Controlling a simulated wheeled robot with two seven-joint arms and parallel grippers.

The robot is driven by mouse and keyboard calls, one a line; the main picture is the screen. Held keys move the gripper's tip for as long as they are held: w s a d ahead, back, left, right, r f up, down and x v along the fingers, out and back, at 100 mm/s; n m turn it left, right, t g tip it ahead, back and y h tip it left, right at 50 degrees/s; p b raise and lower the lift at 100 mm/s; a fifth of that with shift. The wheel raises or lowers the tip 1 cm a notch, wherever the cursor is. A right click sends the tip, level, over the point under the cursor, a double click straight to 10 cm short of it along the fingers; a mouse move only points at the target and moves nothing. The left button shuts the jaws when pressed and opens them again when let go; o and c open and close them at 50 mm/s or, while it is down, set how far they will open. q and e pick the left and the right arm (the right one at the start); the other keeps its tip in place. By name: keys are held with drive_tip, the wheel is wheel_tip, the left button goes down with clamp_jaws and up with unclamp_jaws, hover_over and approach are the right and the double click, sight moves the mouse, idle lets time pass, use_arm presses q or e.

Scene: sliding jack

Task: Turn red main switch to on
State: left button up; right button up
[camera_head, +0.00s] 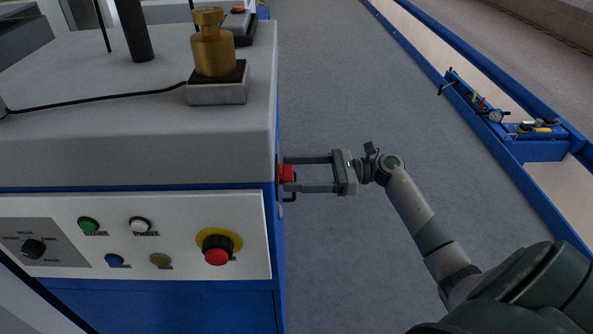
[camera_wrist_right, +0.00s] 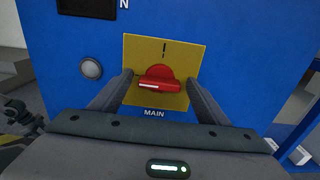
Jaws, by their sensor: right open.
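The red main switch (camera_wrist_right: 158,80) sits on a yellow plate (camera_wrist_right: 188,52) on the blue side wall of the machine, with the word MAIN below it. Its white mark lies level, and a line mark shows on the plate above it. In the head view the switch (camera_head: 287,174) sticks out of the machine's right side. My right gripper (camera_head: 284,174) is open, with one finger on each side of the switch and the fingertips close to the wall. Whether the fingers touch it I cannot tell. My left gripper is not in view.
The machine's front panel (camera_head: 120,265) carries several buttons and a red emergency stop (camera_head: 216,250) on a yellow ring. A brass weight (camera_head: 212,45) stands on top. Open grey floor (camera_head: 350,80) lies to the right, up to a blue rail with tools (camera_head: 540,130).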

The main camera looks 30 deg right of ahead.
drive_tip(key=c, duration=1.1)
